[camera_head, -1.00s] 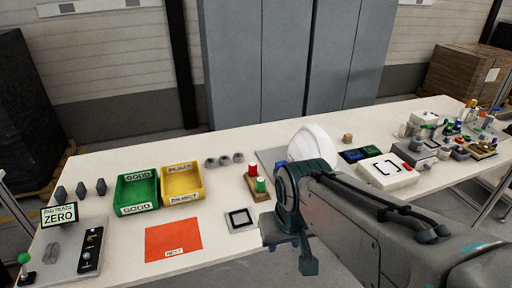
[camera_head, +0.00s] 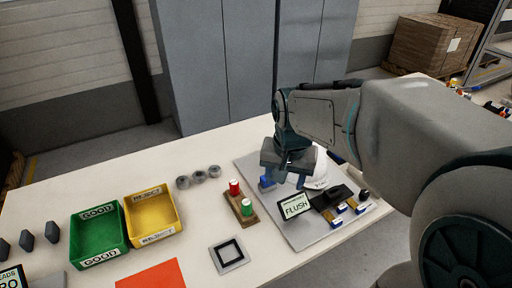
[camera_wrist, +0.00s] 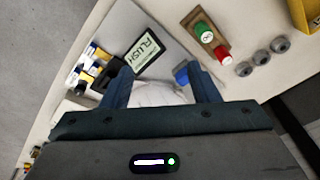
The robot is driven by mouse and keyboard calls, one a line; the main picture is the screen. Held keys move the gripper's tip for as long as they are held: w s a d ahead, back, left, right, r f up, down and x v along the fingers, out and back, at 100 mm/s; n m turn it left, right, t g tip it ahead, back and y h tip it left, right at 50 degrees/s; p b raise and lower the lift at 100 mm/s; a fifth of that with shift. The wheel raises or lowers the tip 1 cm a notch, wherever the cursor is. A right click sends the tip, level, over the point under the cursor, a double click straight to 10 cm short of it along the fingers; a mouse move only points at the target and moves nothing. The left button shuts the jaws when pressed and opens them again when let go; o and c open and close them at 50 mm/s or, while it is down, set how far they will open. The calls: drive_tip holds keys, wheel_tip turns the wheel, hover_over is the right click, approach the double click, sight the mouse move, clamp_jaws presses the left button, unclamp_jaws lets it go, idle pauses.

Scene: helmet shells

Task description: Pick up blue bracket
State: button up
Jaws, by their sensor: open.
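A small blue piece (camera_head: 266,183), which looks like the blue bracket, sits on the grey board (camera_head: 295,232) beside the white helmet shell (camera_head: 319,172). My gripper (camera_head: 286,180) is above the board, pointing down, with its jaws apart and nothing held. In the wrist view, the blue piece (camera_wrist: 181,75) shows between the fingers of my gripper (camera_wrist: 163,84), close to the right finger, which hides part of it. The helmet shell (camera_wrist: 160,94) lies partly hidden below the jaws. I cannot tell the height of the fingertips above the blue piece.
A FLUSH display (camera_head: 295,206) and a black fixture with blue-and-yellow parts (camera_head: 341,209) stand on the board's near side. A wooden block with red and green pieces (camera_head: 240,207) is left of the board. Green (camera_head: 98,237) and yellow (camera_head: 153,215) bins stand farther left.

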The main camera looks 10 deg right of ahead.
drive_tip(key=w+f+m+g+p, duration=0.1)
drive_tip(key=w+f+m, duration=0.1)
drive_tip(key=w+m, duration=0.5)
drive_tip(key=w+f+m+g+p, duration=0.1)
drive_tip(key=w+f+m+p, duration=0.15)
drive_tip(key=w, duration=0.95)
drive_tip(key=f, duration=0.8)
drive_tip(key=shift+s+d, duration=0.1)
drive_tip(key=shift+d, duration=0.2)
drive_tip(key=f, duration=0.1)
drive_tip(key=f+p, duration=0.1)
drive_tip(key=f, duration=0.2)
drive_tip(key=shift+s+f, duration=0.25)
drive_tip(key=shift+s, duration=0.15)
drive_tip(key=shift+f+p, duration=0.3)
drive_tip(key=shift+f, duration=0.25)
drive_tip(key=c, duration=0.9)
